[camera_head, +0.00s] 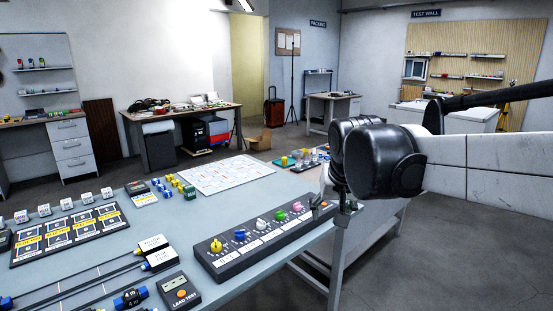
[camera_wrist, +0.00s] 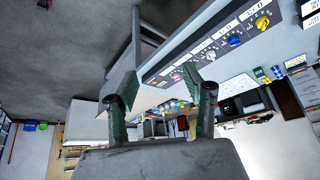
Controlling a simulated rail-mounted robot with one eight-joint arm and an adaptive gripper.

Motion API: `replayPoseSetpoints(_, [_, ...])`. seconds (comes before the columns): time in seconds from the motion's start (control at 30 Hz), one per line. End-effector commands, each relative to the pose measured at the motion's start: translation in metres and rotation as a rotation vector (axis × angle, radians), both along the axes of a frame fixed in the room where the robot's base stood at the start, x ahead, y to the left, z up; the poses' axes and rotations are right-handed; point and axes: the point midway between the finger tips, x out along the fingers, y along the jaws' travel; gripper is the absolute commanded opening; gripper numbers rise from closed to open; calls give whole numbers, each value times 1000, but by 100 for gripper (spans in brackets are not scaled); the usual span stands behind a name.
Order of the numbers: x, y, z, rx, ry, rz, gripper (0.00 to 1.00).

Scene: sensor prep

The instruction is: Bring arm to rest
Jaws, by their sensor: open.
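My arm comes in from the right in the head view, with its dark wrist joint over the table's right edge. My gripper (camera_head: 318,203) is partly hidden behind that joint, and its tips show near the right end of the knob panel. In the wrist view my gripper (camera_wrist: 158,82) shows two green-grey fingers spread well apart. Nothing is between them. The arm is raised beside the table, not folded in.
A dark panel with coloured knobs (camera_head: 270,237) lies along the near right edge of the grey table (camera_head: 120,205). A white sheet (camera_head: 215,174), small connectors and a lead test box (camera_head: 180,293) lie on the table. Open floor (camera_head: 450,240) is to the right.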

Motion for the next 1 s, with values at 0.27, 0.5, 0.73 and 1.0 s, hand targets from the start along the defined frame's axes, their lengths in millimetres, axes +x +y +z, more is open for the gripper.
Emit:
replayPoseSetpoints(0.27, [-82, -34, -12, -3, -37, 4, 46])
replayPoseSetpoints(0.5, [-148, -56, -36, -11, -69, 8, 46])
replayPoseSetpoints(0.73, [-200, -69, -68, -18, -98, 10, 46])
replayPoseSetpoints(1.0, [-224, -74, -86, -24, -113, 13, 46])
